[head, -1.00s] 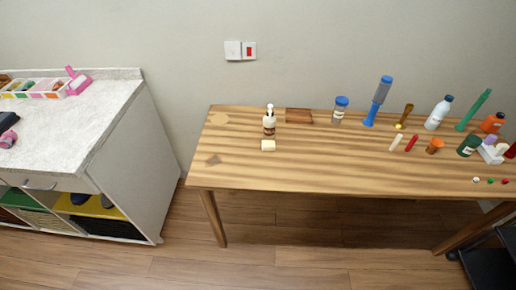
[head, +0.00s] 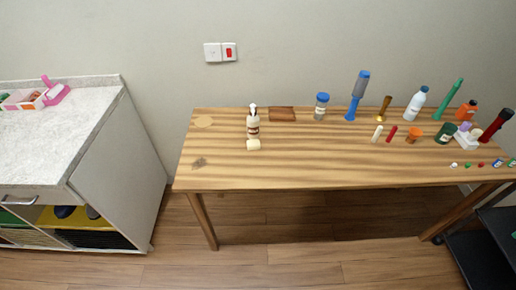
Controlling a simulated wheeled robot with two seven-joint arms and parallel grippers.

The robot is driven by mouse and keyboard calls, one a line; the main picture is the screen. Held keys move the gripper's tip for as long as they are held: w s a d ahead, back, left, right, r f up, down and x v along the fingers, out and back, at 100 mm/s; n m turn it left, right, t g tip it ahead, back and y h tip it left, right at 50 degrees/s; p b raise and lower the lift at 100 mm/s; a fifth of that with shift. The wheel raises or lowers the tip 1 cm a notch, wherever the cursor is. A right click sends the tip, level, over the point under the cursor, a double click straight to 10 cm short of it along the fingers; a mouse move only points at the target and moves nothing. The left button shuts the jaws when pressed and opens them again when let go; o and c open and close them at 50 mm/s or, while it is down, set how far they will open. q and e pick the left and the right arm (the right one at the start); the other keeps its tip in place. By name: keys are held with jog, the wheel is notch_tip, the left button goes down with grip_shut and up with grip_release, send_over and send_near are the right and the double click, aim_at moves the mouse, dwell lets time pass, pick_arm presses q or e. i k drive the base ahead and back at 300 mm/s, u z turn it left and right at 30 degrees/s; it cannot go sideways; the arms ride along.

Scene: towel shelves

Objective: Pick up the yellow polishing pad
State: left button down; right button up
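A small pale yellow block (head: 253,144), which looks like the polishing pad, lies on the wooden table (head: 300,172) in the head view. It is left of the table's middle, just in front of a white pump bottle (head: 253,125) with a brown label. I cannot tell whether pad and bottle touch. Neither of my grippers shows in the head view.
A brown wooden block (head: 282,114) and a blue-lidded jar (head: 321,106) stand behind and to the right. Several bottles and tools crowd the table's right side. A white-topped cabinet (head: 75,105) stands left. The table's front middle is clear.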

aim_at(254, 144)
jog(key=k, duration=1.25)
jog(key=u, duration=0.4)
jog(key=i, duration=0.45)
jog(key=u, duration=0.95)
jog(key=i, duration=1.75)
jog(key=z, duration=0.95)
jog(key=i, duration=0.4)
jog(key=z, duration=0.3)
